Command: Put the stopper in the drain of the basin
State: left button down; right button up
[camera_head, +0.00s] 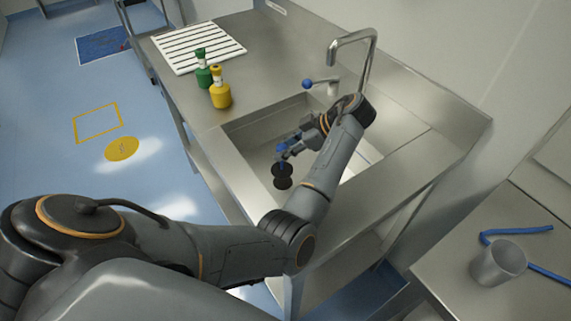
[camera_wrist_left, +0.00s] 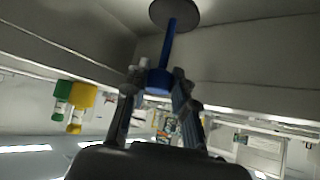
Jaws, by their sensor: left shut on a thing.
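My left gripper (camera_head: 283,151) reaches down into the steel basin (camera_head: 238,140). It is shut on the blue handle of the stopper (camera_head: 282,170). In the left wrist view the gripper (camera_wrist_left: 158,82) grips the blue end, and the stopper's blue stem (camera_wrist_left: 168,45) runs to a dark round disc. In the head view a second dark round shape lies just below the disc and partly overlaps it. I cannot tell whether it is the drain or a shadow, or whether the disc touches the basin floor. My right gripper is not in view.
A tap (camera_head: 352,55) with a blue-knobbed lever stands behind the basin. A green bottle (camera_head: 203,72), a yellow bottle (camera_head: 220,92) and a white slatted rack (camera_head: 198,45) stand on the counter to the left. A grey cup (camera_head: 498,264) and blue tubing are at the right.

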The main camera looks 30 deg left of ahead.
aim_at(285, 170)
pick_arm(q)
notch_tip(285, 170, down, 5)
jog(key=shift+f, duration=0.1)
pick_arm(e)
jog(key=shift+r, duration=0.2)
pick_arm(q)
jog(key=shift+f, duration=0.1)
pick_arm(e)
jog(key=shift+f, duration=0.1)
pick_arm(q)
jog(key=c, duration=1.1)
grip_release()
